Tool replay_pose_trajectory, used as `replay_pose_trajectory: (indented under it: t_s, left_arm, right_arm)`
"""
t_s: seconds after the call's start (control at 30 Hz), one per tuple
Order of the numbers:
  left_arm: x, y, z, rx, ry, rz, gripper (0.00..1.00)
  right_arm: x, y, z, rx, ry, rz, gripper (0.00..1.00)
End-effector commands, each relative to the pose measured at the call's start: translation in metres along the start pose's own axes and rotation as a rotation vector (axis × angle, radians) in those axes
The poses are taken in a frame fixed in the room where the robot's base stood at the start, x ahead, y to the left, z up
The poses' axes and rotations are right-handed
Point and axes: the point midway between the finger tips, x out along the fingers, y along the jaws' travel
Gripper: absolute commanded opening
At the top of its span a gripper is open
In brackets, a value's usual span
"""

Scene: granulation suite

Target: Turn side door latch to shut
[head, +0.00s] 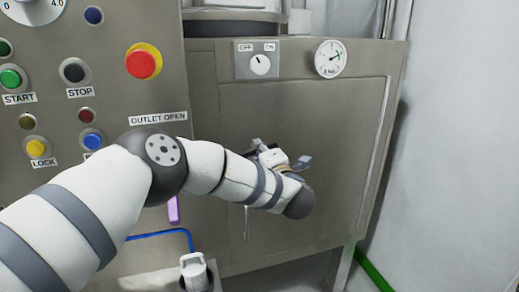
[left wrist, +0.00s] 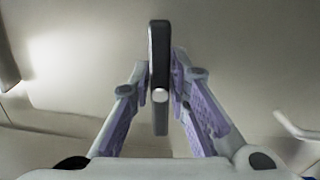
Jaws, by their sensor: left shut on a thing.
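The side door (head: 318,195) is a flat grey panel on the machine's front, and it looks closed. My left arm crosses the head view to the door, where my left gripper (head: 266,153) is mostly hidden by its own wrist. In the left wrist view the purple-padded fingers of this gripper (left wrist: 162,75) are shut on the latch (left wrist: 159,40) from both sides. The latch is a dark narrow bar with a round silver pivot, standing upright in that picture. I cannot make out the latch in the head view.
An OFF/ON switch (head: 260,65) and a round gauge (head: 330,59) sit above the door. A button panel (head: 105,65) with a red emergency stop (head: 143,63) is at the left. A pale handle (left wrist: 297,128) shows beside the gripper. Free floor lies right.

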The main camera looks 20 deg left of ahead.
Motion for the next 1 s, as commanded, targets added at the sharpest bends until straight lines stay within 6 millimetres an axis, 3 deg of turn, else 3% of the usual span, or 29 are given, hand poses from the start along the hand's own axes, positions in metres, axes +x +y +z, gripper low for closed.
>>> replay_pose_trajectory:
  t_s: [0.4, 0.93, 0.97, 1.0]
  left_arm:
    - [0.0003, -0.001, -0.0005, 0.163, 0.001, 0.0, 0.0]
    - [0.0003, -0.0015, -0.0007, 0.183, 0.001, -0.001, 0.0]
    - [0.0003, -0.0014, -0.0007, 0.183, 0.001, -0.001, 0.19]
    - [0.0003, -0.0014, -0.0007, 0.183, 0.001, -0.001, 0.28]
  right_arm:
    - [-0.0022, -0.0001, -0.0012, 0.0, 0.006, 0.0, 0.0]
    - [-0.0023, -0.0001, -0.0013, 0.0, 0.006, 0.0, 0.0]
    - [-0.0023, -0.0001, -0.0013, 0.0, 0.006, 0.0, 0.0]
    - [-0.0023, -0.0001, -0.0013, 0.0, 0.006, 0.0, 0.0]
